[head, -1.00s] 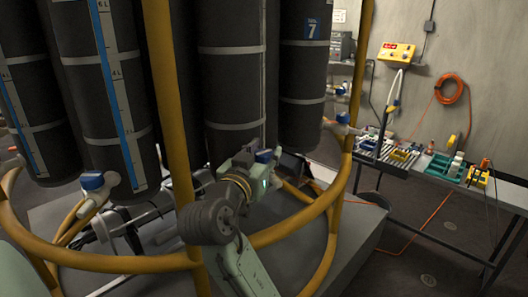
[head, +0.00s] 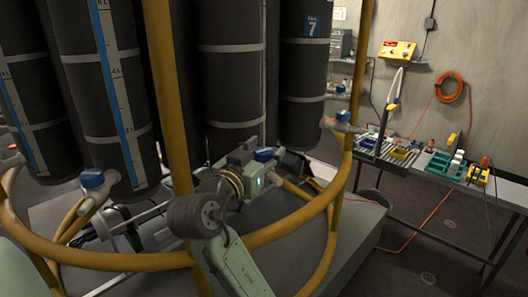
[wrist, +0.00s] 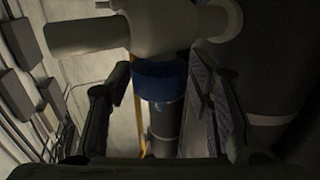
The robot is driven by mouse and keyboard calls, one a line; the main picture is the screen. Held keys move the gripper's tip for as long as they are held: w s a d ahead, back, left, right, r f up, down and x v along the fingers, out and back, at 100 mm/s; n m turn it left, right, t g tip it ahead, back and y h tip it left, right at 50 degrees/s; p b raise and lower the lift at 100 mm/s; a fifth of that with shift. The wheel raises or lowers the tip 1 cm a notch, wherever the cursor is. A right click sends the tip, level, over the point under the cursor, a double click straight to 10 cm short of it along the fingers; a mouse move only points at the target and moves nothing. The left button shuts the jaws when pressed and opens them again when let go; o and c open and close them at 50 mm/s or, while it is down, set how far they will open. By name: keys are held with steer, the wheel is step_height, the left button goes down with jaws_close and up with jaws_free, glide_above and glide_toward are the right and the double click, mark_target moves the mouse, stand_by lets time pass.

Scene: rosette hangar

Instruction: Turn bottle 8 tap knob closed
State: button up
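A blue tap knob (head: 265,154) sits below the dark middle bottle (head: 232,75); no number shows on this bottle. The knob (wrist: 158,80) also shows in the wrist view, under a pale valve body and pipe (wrist: 160,28). My gripper (head: 256,165) is close to the knob in the head view and partly hides the fitting. In the wrist view my gripper (wrist: 160,72) has its two dark fingers apart, one on each side of the knob. Small gaps seem to show at both sides; contact cannot be told for sure.
A yellow tubular frame (head: 280,228) rings the bottles, with an upright post (head: 172,110) near my arm. Another blue knob (head: 92,178) is at left, and one (head: 343,116) is at right. A bench (head: 425,165) with tools stands at right.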

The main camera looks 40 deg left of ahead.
steer(key=shift+o, duration=0.6)
steer(key=shift+s, duration=0.15)
steer(key=v, duration=1.1)
steer(key=shift+s+d, duration=0.2)
steer(key=shift+s, duration=0.2)
